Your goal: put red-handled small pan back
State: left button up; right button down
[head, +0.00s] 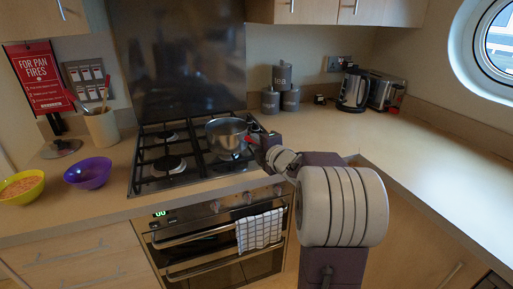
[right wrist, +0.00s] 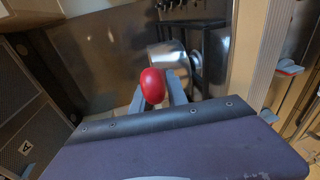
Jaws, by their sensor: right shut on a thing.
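The small steel pan (head: 226,134) is upright over the right side of the gas hob (head: 150,187) in the head view. I cannot tell whether it rests on the grate or hangs just above it. My right gripper (head: 258,141) reaches in from the right and is shut on the pan's handle, which is mostly hidden there. In the right wrist view, the rounded red handle end (right wrist: 152,84) sits between my fingers, with the shiny pan body (right wrist: 172,56) beyond. My left gripper is not in view.
A purple bowl (head: 88,173), a yellow bowl (head: 21,188) and a utensil pot (head: 102,128) stand left of the hob. Grey canisters (head: 290,100), a kettle (head: 353,91) and a toaster (head: 384,92) stand at the back right. The right worktop (head: 435,150) is clear.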

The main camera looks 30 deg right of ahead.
jog(key=shift+r, duration=0.15)
jog(key=shift+f, duration=0.25)
jog(key=c, duration=1.3)
grip_release()
jog(key=shift+f, duration=0.1)
jog(key=shift+s, duration=0.15)
jog(key=shift+s+r, duration=0.15)
jog(key=shift+r, duration=0.25)
jog(key=p+v, duration=0.2)
jog(key=v, duration=0.9)
jog(key=shift+s+a, duration=0.25)
jog(key=shift+s, duration=0.05)
